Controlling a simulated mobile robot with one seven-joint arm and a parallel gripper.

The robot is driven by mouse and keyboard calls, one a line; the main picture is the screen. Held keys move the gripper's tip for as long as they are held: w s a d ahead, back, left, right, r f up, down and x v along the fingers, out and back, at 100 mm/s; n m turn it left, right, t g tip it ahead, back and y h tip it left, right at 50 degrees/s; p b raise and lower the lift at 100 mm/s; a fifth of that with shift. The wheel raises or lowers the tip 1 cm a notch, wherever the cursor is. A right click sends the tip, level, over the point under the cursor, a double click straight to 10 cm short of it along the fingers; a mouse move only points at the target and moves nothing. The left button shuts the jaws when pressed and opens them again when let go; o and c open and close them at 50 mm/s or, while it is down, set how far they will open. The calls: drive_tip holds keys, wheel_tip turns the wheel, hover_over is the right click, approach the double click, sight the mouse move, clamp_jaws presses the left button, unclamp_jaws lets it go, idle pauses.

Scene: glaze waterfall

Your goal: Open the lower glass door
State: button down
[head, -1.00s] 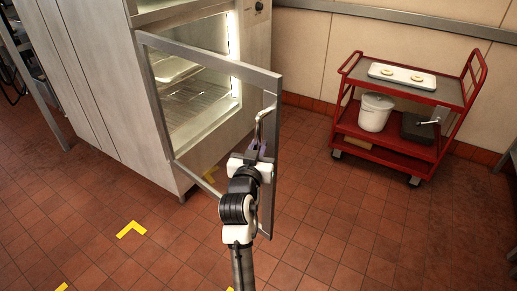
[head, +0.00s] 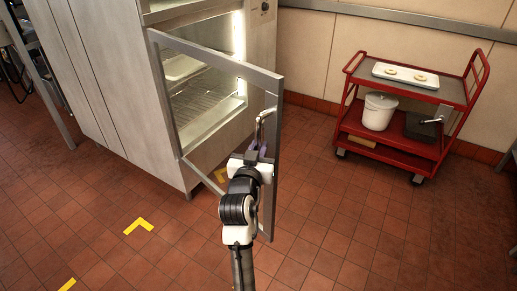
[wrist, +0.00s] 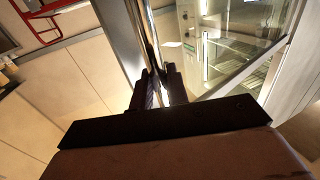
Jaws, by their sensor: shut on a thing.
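The lower glass door (head: 276,150) has a grey metal frame and stands swung well out from the lit cabinet (head: 120,90), hinged on its left side in the head view. Its curved metal handle (head: 262,127) is near the free edge. My gripper (head: 258,153) is shut on the lower part of the handle. In the wrist view, my gripper (wrist: 160,88) has its two dark fingers on either side of the shiny handle bar (wrist: 151,40), with the door's frame (wrist: 130,35) beside it. Wire racks and a tray show inside the cabinet.
A red cart (head: 400,150) stands to the right by the wall, with a white tray (head: 405,75), a white bucket (head: 379,111) and a dark box (head: 424,127). Yellow marks (head: 139,226) lie on the tiled floor. The floor between door and cart is clear.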

drive_tip(key=shift+a+r, duration=0.15)
drive_tip(key=shift+a, duration=0.25)
drive_tip(key=c, duration=1.5)
unclamp_jaws()
drive_tip(key=shift+a, duration=0.1)
drive_tip(key=shift+o, duration=0.2)
drive_tip(key=shift+d, duration=0.25)
drive_tip(key=s+a+p, duration=0.1)
drive_tip(key=s+a, duration=0.1)
drive_tip(key=s, duration=0.9)
drive_tip(key=shift+s, duration=0.4)
